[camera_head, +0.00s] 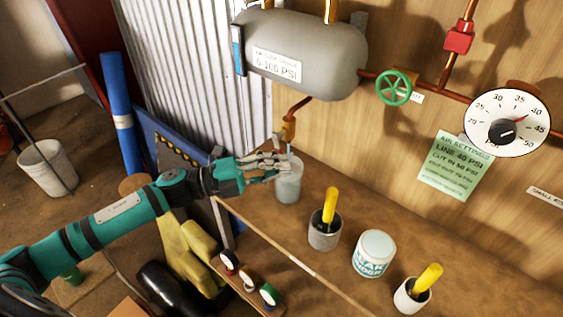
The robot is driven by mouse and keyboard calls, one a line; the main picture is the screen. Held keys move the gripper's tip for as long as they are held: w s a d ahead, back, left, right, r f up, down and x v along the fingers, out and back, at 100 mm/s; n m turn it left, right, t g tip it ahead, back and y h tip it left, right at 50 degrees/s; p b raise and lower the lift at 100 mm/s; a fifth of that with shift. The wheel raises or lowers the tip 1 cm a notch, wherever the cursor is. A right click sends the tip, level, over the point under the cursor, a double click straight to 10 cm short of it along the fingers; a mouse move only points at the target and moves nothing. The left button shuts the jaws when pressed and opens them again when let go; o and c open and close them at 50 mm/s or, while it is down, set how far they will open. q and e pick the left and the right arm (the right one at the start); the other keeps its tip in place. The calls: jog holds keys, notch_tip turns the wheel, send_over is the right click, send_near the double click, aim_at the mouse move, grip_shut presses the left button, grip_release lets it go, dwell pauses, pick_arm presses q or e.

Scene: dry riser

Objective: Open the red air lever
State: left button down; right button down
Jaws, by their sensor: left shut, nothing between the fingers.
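My left gripper (268,167) reaches in from the left, over the near edge of the bench. It is shut with nothing held. Its fingers are in front of or beside a clear cup (289,182); I cannot tell if they touch it. Just above the fingers, a copper drain pipe with an orange-brass fitting (289,127) hangs under the grey air tank (308,55). I cannot make out a red lever clearly; part of the fitting's lower end is hidden by the gripper. A red block (459,38) sits on the upright pipe at the upper right. My right gripper is out of view.
A green handwheel (394,87) and a pressure gauge (507,119) are at the right. Pots with yellow-handled tools (325,230) (413,292) and a white tub (374,254) stand on the bench (345,200). Tape rolls (230,262) lie in front; a blue roll (121,115) stands left.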

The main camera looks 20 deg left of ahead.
pick_arm(q)
jog(key=shift+w+a+f+m, duration=0.2)
jog(key=shift+a+m, duration=0.2)
jog(key=shift+a, duration=0.1)
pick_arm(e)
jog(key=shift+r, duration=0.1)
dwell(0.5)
